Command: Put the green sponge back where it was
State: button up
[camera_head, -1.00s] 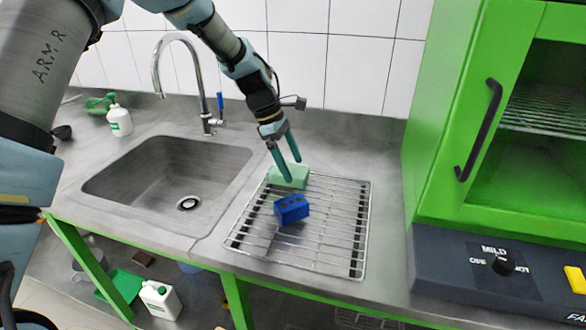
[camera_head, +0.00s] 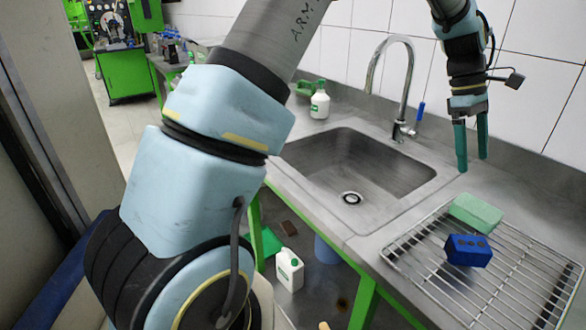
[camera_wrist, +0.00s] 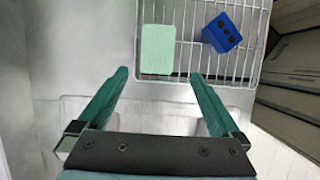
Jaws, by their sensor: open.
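The green sponge (camera_head: 475,213) lies on the wire rack (camera_head: 409,262), near its far left corner. It also shows in the wrist view (camera_wrist: 157,49), ahead of the fingertips. My gripper (camera_head: 471,147) is open and empty. It hangs above the counter behind the sink side of the rack, apart from the sponge, with its fingers pointing down. In the wrist view the two green fingers (camera_wrist: 158,76) are spread wide with nothing between them.
A blue block with holes (camera_head: 468,250) sits on the rack beside the sponge. The sink (camera_head: 355,165) and its faucet (camera_head: 405,85) are to the left. A white bottle (camera_head: 319,103) stands behind the sink. A tiled wall rises close behind my gripper.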

jog(key=w+a+f+m+t+y, duration=0.15)
jog(key=w+a, duration=0.25)
jog(key=a, duration=1)
jog(key=w+a+f+m+t+h, duration=0.1)
jog(key=w+a+m+t, duration=0.15)
jog(key=a, duration=1.15)
jog(key=s+a+f+m+y, duration=0.1)
jog(key=s+a, duration=0.2)
jog(key=a, duration=0.6)
jog(key=s+a+f+m+t, duration=0.1)
jog(key=s+a+m, duration=0.1)
jog(key=a, duration=0.6)
jog(key=shift+s+a+f+y, duration=0.15)
jog(key=shift+s+a+y, duration=0.25)
jog(key=shift+s, duration=0.45)
